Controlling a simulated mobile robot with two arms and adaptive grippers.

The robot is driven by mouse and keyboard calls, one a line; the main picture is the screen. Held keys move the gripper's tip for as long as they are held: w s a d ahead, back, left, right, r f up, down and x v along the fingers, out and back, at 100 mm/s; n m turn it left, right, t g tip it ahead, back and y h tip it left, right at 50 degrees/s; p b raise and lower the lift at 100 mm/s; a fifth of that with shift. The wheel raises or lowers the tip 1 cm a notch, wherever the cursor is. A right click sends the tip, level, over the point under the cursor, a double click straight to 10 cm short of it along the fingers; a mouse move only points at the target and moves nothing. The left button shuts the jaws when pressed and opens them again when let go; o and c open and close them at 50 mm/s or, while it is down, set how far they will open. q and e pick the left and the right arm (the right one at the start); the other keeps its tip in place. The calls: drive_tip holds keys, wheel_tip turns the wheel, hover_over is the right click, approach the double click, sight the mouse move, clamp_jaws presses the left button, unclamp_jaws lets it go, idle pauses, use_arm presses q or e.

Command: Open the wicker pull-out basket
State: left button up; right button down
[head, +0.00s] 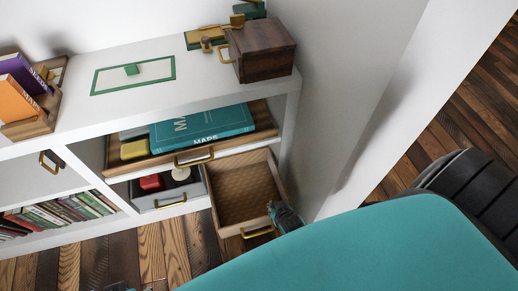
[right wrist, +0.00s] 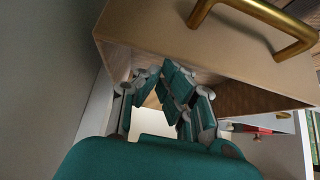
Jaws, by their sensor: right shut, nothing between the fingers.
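The wicker pull-out basket (head: 243,187) stands well out of the lower right of the white shelf unit, with its woven bottom showing and no objects inside. Its brass handle (head: 257,233) is on the front panel; the handle also shows large in the right wrist view (right wrist: 262,14), above the fingers. My right gripper (head: 273,207) is at the basket's right front corner, off the handle. In the right wrist view the gripper's teal fingers (right wrist: 166,100) are shut with nothing between them, close to the basket's front panel (right wrist: 215,60). I cannot tell if they touch it.
A wooden tray with a MAPS book (head: 202,130) is pulled partly out above. A grey drawer (head: 164,203) stands partly open left of the basket. A dark wooden box (head: 264,50) sits on top of the unit. A white wall (head: 350,110) closes the right side.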

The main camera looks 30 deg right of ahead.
drive_tip(key=shift+s, duration=0.1)
drive_tip(key=v, duration=0.7)
drive_tip(key=shift+r, duration=0.2)
